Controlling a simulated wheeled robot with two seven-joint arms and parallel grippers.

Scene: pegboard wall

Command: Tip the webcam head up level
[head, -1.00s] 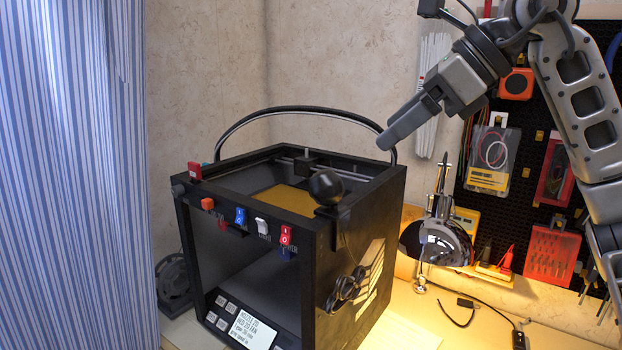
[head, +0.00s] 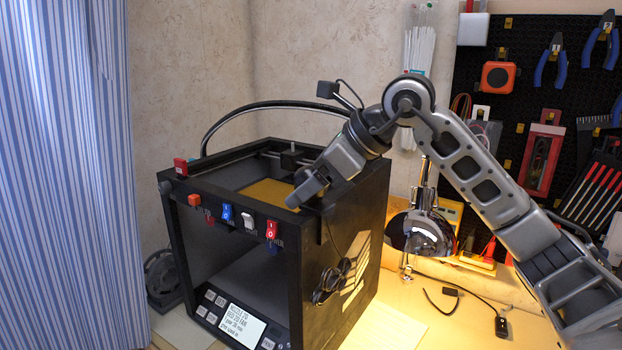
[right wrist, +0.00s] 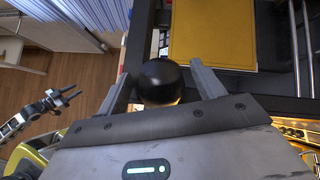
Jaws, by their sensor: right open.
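The webcam head (right wrist: 160,82) is a black ball in the right wrist view, between the two fingers of my right gripper (right wrist: 158,84). The fingers stand apart, one on each side of it; I cannot tell whether either touches it. In the head view my right gripper (head: 302,196) is over the printer's top front right edge and hides the webcam. A cable hangs down the printer's side below it. How far the head is tilted cannot be judged. My left gripper (right wrist: 68,97) shows small at the left of the right wrist view, its fingers apart and empty.
The black 3D printer (head: 345,235) has an open top with a yellow bed (head: 268,192) and coloured switches along its front edge. A chrome lamp (head: 421,232) stands to its right. Tools hang on the pegboard (head: 505,75). A striped curtain (head: 65,170) is at the left.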

